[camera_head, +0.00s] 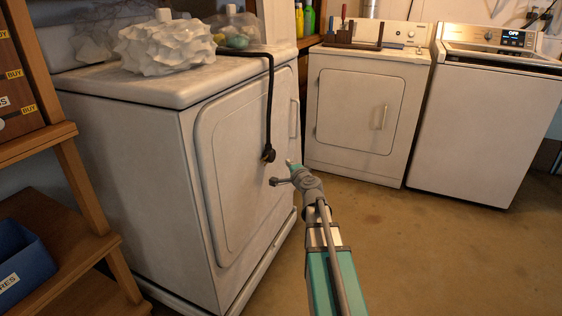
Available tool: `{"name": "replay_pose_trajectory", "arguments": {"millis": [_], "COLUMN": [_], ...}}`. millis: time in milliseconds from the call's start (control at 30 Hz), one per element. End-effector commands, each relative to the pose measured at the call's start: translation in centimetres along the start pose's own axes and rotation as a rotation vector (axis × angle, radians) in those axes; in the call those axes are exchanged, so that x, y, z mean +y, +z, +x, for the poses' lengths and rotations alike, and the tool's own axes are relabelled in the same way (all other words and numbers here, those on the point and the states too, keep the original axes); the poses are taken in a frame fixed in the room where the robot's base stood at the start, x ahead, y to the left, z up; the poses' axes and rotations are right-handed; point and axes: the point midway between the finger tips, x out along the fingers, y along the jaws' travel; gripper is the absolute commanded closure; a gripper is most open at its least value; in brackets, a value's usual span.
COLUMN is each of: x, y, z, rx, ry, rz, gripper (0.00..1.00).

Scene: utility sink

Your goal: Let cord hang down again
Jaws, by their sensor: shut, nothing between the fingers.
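A black cord (270,95) runs across the top of the near white dryer and hangs over its front edge. It hangs almost straight down in front of the dryer door, with its dark plug (268,154) at the lower end, in the air. My gripper (290,167) is just below and to the right of the plug in the picture, shut and empty. It appears apart from the plug and the cord. The fingers are small here and their detail is hard to make out.
The near dryer (150,170) carries a crumpled white object (165,45) and a clear bag (238,30). A second dryer (358,105) and a washer (490,120) stand behind. A wooden shelf (75,180) with a blue bin (22,262) is at left. The floor at right is clear.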

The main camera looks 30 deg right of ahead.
Motion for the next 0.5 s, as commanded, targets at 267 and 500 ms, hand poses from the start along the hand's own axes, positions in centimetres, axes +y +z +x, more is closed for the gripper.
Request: {"name": "replay_pose_trajectory", "arguments": {"millis": [267, 500], "x": [0.3, 0.5], "y": [0.1, 0.1], "z": [-5.0, -6.8], "rx": [0.001, 0.0], "ry": [0.0, 0.0], "rz": [0.0, 0.0], "gripper": [1.0, 1.0]}}
